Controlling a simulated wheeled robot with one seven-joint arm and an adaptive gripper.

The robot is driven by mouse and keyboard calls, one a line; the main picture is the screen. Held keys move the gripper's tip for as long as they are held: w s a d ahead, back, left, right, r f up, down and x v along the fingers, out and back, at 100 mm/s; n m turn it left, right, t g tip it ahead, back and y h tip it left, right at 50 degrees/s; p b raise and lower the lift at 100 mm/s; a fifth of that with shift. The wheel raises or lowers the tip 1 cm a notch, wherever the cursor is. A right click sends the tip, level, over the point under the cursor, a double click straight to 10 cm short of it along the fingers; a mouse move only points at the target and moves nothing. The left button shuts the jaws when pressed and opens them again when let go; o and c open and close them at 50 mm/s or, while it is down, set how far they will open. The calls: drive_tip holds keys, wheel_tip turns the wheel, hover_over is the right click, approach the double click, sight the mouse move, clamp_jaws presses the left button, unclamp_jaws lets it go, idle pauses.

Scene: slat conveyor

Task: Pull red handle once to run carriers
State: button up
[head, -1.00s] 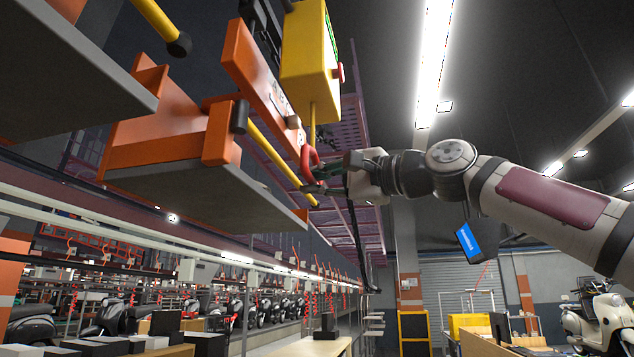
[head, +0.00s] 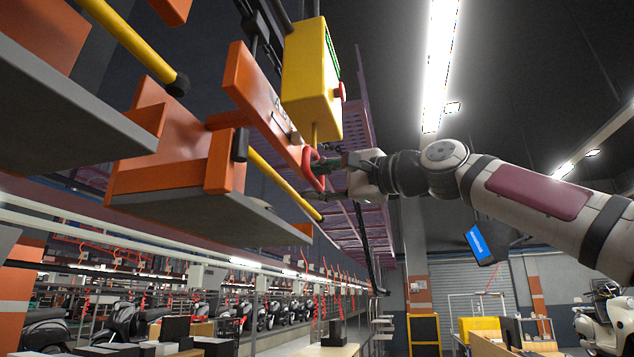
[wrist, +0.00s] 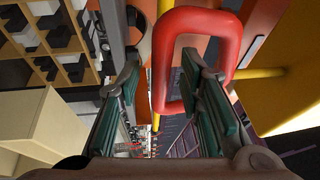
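The red handle (head: 311,170) is a loop hanging under the yellow control box (head: 306,75) on a thin yellow rod. In the wrist view the red handle (wrist: 166,62) fills the upper middle. My gripper (head: 315,180) is at the handle, with its fingers parted, one higher and one lower. In the wrist view my gripper (wrist: 161,68) shows the left finger outside the loop and the right finger across the loop's opening. Whether the right finger passes through the loop or lies in front of it I cannot tell. The fingers are not closed on it.
An orange carrier (head: 177,145) with a grey slat (head: 215,210) hangs left of the handle, close to my gripper. Another grey slat (head: 60,105) is at the far left.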

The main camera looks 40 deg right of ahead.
drive_tip(key=v, duration=0.9)
idle(0.3)
idle(6.7)
